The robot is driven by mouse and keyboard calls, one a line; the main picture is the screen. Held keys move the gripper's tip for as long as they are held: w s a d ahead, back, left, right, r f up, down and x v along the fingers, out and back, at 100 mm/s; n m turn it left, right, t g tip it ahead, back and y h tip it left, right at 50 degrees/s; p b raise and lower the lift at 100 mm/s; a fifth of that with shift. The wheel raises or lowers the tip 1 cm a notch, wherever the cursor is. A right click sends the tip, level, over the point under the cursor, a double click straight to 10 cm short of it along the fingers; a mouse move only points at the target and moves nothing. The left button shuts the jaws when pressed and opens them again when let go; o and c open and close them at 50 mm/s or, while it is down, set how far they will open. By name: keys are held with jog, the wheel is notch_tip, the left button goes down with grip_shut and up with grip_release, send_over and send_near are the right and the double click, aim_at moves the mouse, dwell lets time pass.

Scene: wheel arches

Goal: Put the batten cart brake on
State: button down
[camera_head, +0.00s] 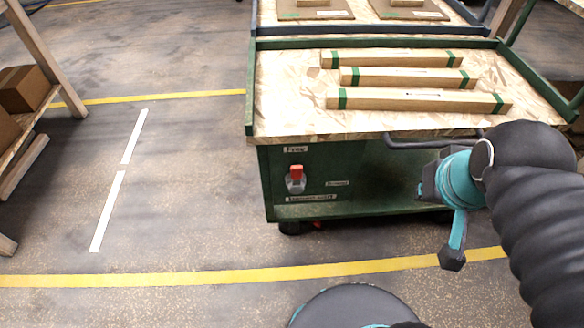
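The batten cart (262,160) is green with a chipboard top and stands ahead of me. On its near end panel a small red lever (297,172) sits on a grey mount. The lever points up, toward a label reading "Free" (295,149). Lower labels (311,197) are too small to read surely. My gripper (440,210) is to the right of the lever, in front of the cart's right side and apart from the lever. My arm partly hides it, and its finger opening cannot be made out.
Several battens (420,100) with green bands lie on the cart top. A dark handle bar (430,143) juts out near my arm. Another cart (350,28) stands behind. A shelf with boxes (22,88) is at left. Floor left of the cart is clear.

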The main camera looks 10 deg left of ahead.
jog(key=n+h+b, duration=0.1)
jog(key=h+b, duration=0.4)
jog(key=b, duration=0.8)
send_near(296, 177)
jog(key=s+a+r, duration=0.2)
jog(key=a, duration=0.5)
jog(key=shift+s+a+r, duration=0.1)
jog(key=shift+r, duration=0.05)
jog(key=shift+w+d+f+b, duration=0.25)
jog(key=shift+w+d+f, duration=0.7)
jog(key=shift+d+f, duration=0.4)
jog(key=shift+w+d+f+b, duration=0.25)
jog(key=shift+w+d+f, duration=0.7)
jog(key=shift+d+f, duration=0.35)
jog(key=shift+w+d+f+b, duration=0.25)
jog(key=shift+w+d+f, duration=0.7)
jog(key=shift+d+f, duration=0.35)
